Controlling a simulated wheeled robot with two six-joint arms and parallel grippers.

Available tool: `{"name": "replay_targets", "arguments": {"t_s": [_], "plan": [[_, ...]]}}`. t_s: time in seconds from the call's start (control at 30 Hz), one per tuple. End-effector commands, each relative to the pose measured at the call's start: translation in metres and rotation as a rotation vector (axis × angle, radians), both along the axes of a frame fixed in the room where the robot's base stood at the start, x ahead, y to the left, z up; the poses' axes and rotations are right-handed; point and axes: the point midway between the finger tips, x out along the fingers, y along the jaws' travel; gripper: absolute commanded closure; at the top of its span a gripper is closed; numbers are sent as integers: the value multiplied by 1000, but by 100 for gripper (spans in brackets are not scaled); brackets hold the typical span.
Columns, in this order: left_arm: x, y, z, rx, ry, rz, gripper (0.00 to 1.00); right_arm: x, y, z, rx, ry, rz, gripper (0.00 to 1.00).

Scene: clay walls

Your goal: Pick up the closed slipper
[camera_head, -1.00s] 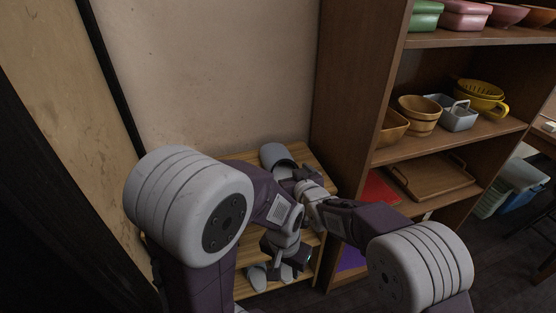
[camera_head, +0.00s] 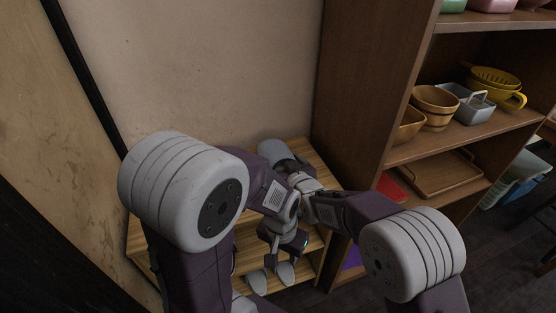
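A grey closed slipper (camera_head: 272,151) with a rounded, covered toe lies on the top of a slatted wooden rack (camera_head: 322,160) against the wall. Part of it is hidden behind my arms. My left gripper (camera_head: 271,277) points down in front of the rack's lower part. Its two pale fingertips are spread apart with nothing seen between them. My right gripper (camera_head: 291,167) is beside the slipper's near right side, mostly covered by my arm parts. I cannot tell if it touches the slipper, and its fingers do not show clearly.
A tall brown bookcase (camera_head: 367,75) stands right of the rack, holding a wooden bucket (camera_head: 435,107), a grey basket (camera_head: 474,109), a yellow colander (camera_head: 497,80) and a wooden tray (camera_head: 440,174). The wall is close behind and left. Dark floor is open at the lower right.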

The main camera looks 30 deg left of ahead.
Motion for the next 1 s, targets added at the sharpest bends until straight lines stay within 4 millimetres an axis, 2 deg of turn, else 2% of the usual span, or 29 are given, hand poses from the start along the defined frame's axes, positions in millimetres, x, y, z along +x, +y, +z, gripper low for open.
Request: {"name": "replay_targets", "arguments": {"t_s": [0.17, 0.27, 0.5, 0.6, 0.7, 1.0], "plan": [[0, 0, 0, 0, 0, 0, 64, 0, -1, -2, -5, 4, 0, 50], [0, 0, 3, 0, 0, 0, 64, 0, -1, 3, -4, 3, 0, 50], [0, 0, 25, 0, 0, 0, 64, 0, -1, 62, -1, 1, 0, 50], [0, 0, 32, 0, 0, 0, 64, 0, 0, 83, 0, 0, 0, 50], [0, 0, 35, 0, 0, 0, 64, 0, 0, 95, -1, 2, 0, 50], [0, 0, 35, 0, 0, 0, 64, 0, 0, 99, -2, 2, 0, 50]]}}
